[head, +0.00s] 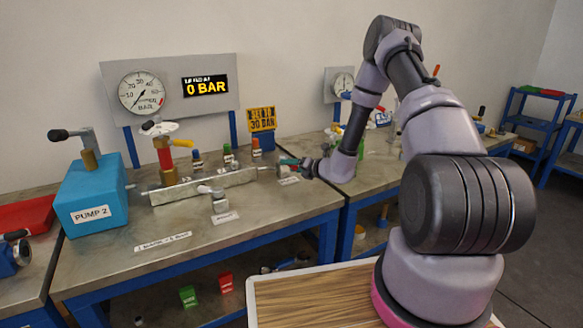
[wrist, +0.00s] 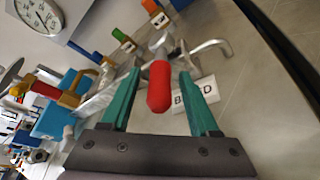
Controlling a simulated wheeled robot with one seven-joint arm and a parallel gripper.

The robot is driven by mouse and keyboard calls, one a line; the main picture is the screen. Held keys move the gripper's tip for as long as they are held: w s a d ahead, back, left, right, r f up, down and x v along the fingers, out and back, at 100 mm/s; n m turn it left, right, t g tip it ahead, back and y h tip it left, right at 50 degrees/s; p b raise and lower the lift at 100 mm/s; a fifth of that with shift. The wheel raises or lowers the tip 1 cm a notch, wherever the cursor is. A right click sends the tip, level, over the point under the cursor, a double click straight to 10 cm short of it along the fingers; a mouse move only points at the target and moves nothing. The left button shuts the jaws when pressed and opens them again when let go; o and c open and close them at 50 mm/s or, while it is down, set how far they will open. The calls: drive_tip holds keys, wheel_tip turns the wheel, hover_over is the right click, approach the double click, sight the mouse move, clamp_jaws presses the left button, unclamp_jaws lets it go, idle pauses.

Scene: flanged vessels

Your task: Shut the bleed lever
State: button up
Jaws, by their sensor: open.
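The bleed lever's red grip (wrist: 159,88) shows in the wrist view between the two teal fingers, pointing toward my wrist. My gripper (wrist: 160,77) is open, with a finger on each side of the grip and visible gaps. I cannot tell how deep the grip sits between the fingers. A white label (wrist: 208,90) reading BLEED, partly covered by a finger, lies on the bench beside it. In the head view my gripper (head: 287,163) is at the right end of the grey manifold block (head: 205,186), and the lever is mostly hidden there.
The steel bench (head: 235,232) carries a blue pump box (head: 92,198) marked PUMP 2 and a red-bodied valve (head: 164,158) with a yellow handle. A pressure gauge (head: 142,92) and a display (head: 205,86) reading 0 BAR are on the panel behind. The bench front is mostly clear.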

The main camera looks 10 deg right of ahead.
clamp_jaws()
idle(1.4)
